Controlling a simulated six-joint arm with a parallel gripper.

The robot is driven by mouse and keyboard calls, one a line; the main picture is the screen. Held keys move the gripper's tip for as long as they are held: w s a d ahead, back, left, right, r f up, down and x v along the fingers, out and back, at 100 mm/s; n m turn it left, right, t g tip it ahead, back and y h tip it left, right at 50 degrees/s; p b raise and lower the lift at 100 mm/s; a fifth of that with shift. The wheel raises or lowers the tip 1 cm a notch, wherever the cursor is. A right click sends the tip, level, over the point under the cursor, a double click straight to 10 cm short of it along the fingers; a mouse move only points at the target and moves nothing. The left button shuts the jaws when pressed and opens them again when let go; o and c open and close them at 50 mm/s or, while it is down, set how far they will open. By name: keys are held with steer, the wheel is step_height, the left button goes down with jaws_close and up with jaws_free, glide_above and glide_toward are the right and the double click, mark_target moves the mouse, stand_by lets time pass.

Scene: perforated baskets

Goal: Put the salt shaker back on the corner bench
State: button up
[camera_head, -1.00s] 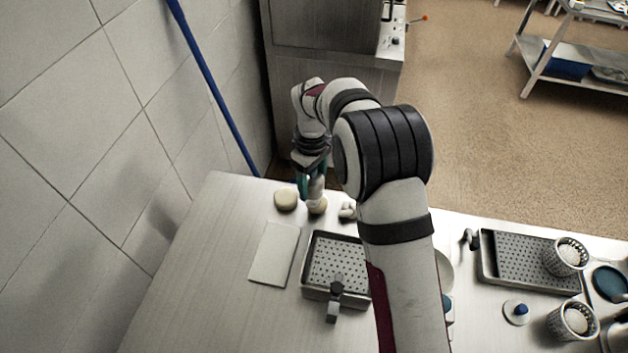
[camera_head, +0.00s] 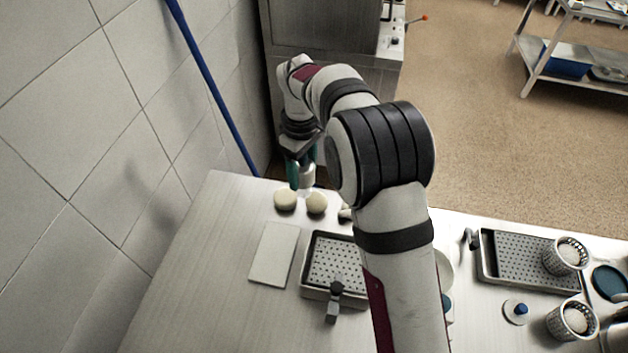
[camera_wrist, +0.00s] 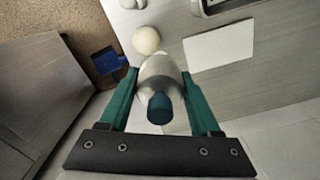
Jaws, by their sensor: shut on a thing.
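My gripper (camera_head: 302,178) is shut on the salt shaker (camera_head: 307,176), a pale piece between its teal fingers. In the wrist view the shaker (camera_wrist: 160,72) is pale with a dark blue end facing the camera, and my gripper's fingers (camera_wrist: 159,84) press on its sides. In the head view the shaker is above the far left part of the pale bench (camera_head: 200,285), close to two round cream pieces. I cannot tell whether its lower end touches the bench. The fingers hide part of it.
Round cream pieces (camera_head: 285,200) (camera_head: 316,203) sit near the bench's far edge. A white board (camera_head: 274,254) and a perforated tray (camera_head: 306,291) lie nearer. A tiled wall (camera_head: 80,190) borders the left. Perforated baskets (camera_head: 568,335) and another blue-topped piece (camera_head: 516,312) stand right.

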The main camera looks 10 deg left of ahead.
mark_target(245, 226)
steer(key=s+a+f+n, duration=0.2)
steer(key=s+a+n, duration=0.1)
steer(key=a, duration=0.3)
steer(key=s+a+f+n, duration=0.1)
steer(key=s+a+n, duration=0.1)
steer(key=s+a, duration=0.35)
steer(key=f, duration=0.3)
steer(key=w+a+f, duration=0.1)
steer(key=f, duration=0.2)
steer(key=a+f, duration=0.1)
steer(key=f, duration=0.2)
steer(key=shift+w, duration=0.3)
steer(key=shift+f, duration=0.6)
steer(key=o, duration=1.6)
steer(key=shift+c, duration=0.2)
steer(key=shift+r, duration=0.15)
step_height(245, 226, up, 8)
